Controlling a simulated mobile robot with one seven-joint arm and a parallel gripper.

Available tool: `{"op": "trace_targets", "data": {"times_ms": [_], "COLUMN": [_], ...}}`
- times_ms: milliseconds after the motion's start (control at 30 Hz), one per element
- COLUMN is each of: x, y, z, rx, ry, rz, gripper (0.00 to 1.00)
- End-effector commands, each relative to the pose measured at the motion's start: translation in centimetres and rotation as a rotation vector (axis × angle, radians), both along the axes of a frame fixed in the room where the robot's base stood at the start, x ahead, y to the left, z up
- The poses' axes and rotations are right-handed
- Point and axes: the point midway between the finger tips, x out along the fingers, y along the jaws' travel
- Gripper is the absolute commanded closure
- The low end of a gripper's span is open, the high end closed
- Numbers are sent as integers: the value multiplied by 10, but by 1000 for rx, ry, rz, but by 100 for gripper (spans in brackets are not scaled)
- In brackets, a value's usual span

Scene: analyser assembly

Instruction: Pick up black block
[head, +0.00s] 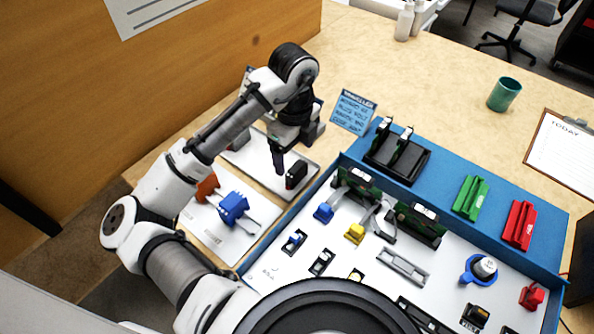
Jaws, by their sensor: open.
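A black block (296,175) with a reddish edge stands upright on a light tray (262,182) left of the centre of the head view. My gripper (279,164) points down over this tray, just left of and behind the block. Its jaws are open, and one dark fingertip shows clearly; the other is hard to make out. I cannot tell whether a finger touches the block. A second dark block (240,140) stands on the same tray further left, partly hidden by my arm.
A white tray (203,229) in front holds orange and blue parts. A blue-walled board (342,162) with several connectors and circuit boards lies right of the trays. A blue sign (353,112) stands behind it. A green cup (504,94) and clipboard (562,152) are further right.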

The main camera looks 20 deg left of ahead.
Motion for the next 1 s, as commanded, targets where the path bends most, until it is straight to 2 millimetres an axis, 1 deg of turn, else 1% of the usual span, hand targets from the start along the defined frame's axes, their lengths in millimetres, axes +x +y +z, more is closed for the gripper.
{"op": "trace_targets", "data": {"times_ms": [233,433,533,633,833,867,1000], "x": [1,3,3,3,3,3,3], "y": [-2,-4,-4,-4,-3,-3,-3], "z": [-16,-44,-54,-59,-60,-60,-59], "rx": [-3,-4,-3,-2,0,0,0], "ry": [0,1,-1,-1,-2,-2,-2], "rz": [0,1,1,1,1,1,0], "gripper": [18,18,18,18,18,19,38]}}
